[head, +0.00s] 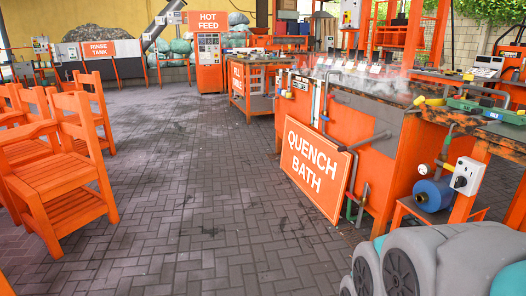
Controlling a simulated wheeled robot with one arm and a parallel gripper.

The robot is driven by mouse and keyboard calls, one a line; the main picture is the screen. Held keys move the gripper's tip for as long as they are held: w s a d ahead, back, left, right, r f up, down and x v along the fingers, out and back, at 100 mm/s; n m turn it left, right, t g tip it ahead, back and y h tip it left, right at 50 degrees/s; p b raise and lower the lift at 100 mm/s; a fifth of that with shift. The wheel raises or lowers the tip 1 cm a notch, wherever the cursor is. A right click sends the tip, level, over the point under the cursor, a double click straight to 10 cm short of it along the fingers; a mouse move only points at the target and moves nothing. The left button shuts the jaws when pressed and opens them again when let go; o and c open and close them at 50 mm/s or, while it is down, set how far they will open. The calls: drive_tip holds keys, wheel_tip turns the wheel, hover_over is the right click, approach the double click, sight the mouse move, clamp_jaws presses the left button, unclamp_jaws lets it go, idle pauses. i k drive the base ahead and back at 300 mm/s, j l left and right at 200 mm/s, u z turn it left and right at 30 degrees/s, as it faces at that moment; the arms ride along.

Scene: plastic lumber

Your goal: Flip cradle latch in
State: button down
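No part that I can clearly tell as the cradle latch shows. The orange quench bath (377,172) stands at the right, with steam over its top and a large lettered sign (314,168) leaning on its front. A grey bar handle (366,142) sticks out from its front side. A yellow-ended handle (431,101) lies at the near end of its top. My gripper is not in view, so its opening and its distance to the latch cannot be told.
Orange slatted chairs (62,192) stand along the left. The brick-paved floor (190,190) between them and the bath is open. A hot feed cabinet (208,62) and rinse tank (98,52) stand at the back.

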sight(329, 96)
drive_tip(key=i+z, duration=0.1)
drive_tip(key=i, duration=0.4)
drive_tip(key=i+j+z, duration=0.15)
drive_tip(key=i, duration=0.3)
drive_tip(key=i+j+z, duration=0.1)
drive_tip(key=i, duration=0.4)
drive_tip(key=i+j+z, duration=0.15)
drive_tip(key=i, duration=0.35)
drive_tip(key=i+j+z, duration=0.1)
drive_tip(key=i+j, duration=0.15)
drive_tip(key=i, duration=0.2)
